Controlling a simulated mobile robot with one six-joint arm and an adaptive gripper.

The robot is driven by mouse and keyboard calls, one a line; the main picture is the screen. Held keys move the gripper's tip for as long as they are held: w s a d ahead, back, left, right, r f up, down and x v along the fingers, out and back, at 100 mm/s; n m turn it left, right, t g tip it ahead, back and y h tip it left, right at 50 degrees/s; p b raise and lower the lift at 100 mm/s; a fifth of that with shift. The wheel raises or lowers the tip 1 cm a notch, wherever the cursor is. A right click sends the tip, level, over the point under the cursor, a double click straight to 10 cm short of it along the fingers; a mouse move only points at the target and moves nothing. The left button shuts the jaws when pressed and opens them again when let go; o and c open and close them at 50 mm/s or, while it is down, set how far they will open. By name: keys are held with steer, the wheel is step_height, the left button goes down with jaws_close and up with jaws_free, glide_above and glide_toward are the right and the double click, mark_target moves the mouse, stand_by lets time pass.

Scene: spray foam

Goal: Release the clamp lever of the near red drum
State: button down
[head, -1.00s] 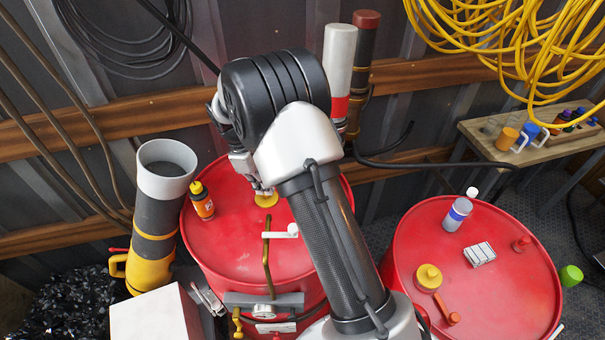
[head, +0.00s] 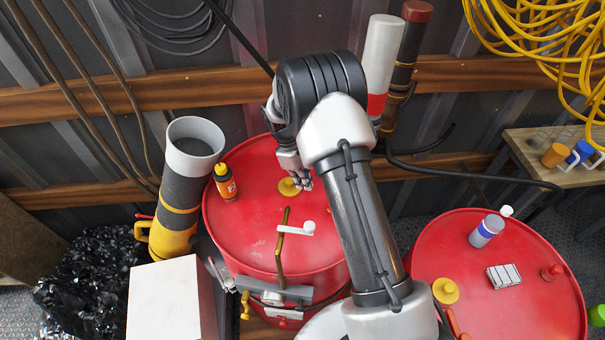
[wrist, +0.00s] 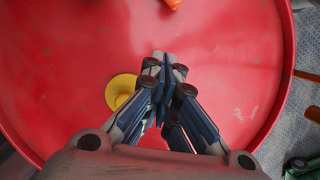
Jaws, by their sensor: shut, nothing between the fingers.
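The left red drum (head: 240,236) stands below my arm, its lid facing up. A brass bent rod (head: 281,255) with a white crank-like handle (head: 297,229) runs over its front rim to a grey clamp bar (head: 278,292). Which part is the clamp lever I cannot tell for sure. My gripper (head: 302,184) is shut and empty over the lid, beside a yellow cap (head: 289,188), apart from the rod and bar. In the wrist view my gripper (wrist: 166,60) is over the bare red lid (wrist: 220,60), with the yellow cap (wrist: 119,91) left of it; no lever shows there.
An orange bottle (head: 225,183) stands on the lid's left side. A grey tube with a yellow base (head: 176,224) and a white box (head: 164,305) flank the drum at left. A second red drum (head: 445,252) at right carries several small items. Tall cylinders (head: 385,55) stand behind.

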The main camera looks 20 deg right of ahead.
steer(key=x, duration=0.4)
steer(key=s+d, duration=0.2)
steer(key=shift+d+p, duration=0.25)
steer(key=shift+p, duration=0.15)
steer(key=shift+s+d, duration=0.35)
steer(key=shift+s, duration=0.1)
steer(key=shift+s+n, duration=0.35)
steer(key=shift+n, duration=0.15)
